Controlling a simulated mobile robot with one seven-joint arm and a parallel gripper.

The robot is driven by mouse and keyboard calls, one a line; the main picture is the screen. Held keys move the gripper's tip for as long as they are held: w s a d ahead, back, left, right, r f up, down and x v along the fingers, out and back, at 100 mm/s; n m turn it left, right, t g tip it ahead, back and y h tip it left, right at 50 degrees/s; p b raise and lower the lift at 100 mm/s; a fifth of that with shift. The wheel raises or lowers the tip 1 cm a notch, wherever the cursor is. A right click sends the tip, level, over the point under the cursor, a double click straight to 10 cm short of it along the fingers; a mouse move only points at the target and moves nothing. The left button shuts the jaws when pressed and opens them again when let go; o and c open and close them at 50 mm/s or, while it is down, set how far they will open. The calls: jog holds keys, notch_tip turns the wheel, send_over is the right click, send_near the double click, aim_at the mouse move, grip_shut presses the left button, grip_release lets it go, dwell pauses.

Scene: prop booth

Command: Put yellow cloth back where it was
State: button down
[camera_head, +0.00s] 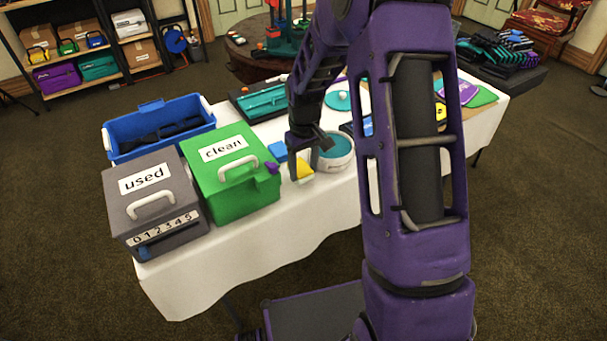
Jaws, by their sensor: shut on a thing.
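My gripper (304,165) points down over the front edge of the white-covered table, right of the green box. It is shut on the yellow cloth (305,170), a small patch of which shows between the fingers. I cannot tell whether the cloth touches the table. A white round tub (336,163) with a teal top stands just right of the gripper. The green box (228,200) is labelled "clean", and the grey box (148,222) to its left is labelled "used". Both have lids with handles, and both look closed.
A blue crate (160,147) stands behind the boxes. A blue block (278,151) and a small purple thing (271,168) lie near the gripper. A tray with a teal thing (263,101) lies behind. My arm hides the table's middle. The white cloth's (262,245) front edge is bare.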

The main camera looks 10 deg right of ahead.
aim_at(304, 171)
jog(key=shift+f, duration=1)
jog(key=shift+f, duration=0.1)
jog(key=shift+f, duration=0.15)
jog(key=shift+c, duration=0.7)
grip_release()
notch_tip(304, 171, up, 12)
jog(key=p, duration=0.1)
jog(key=shift+r+p, duration=0.25)
jog(key=shift+p, duration=0.15)
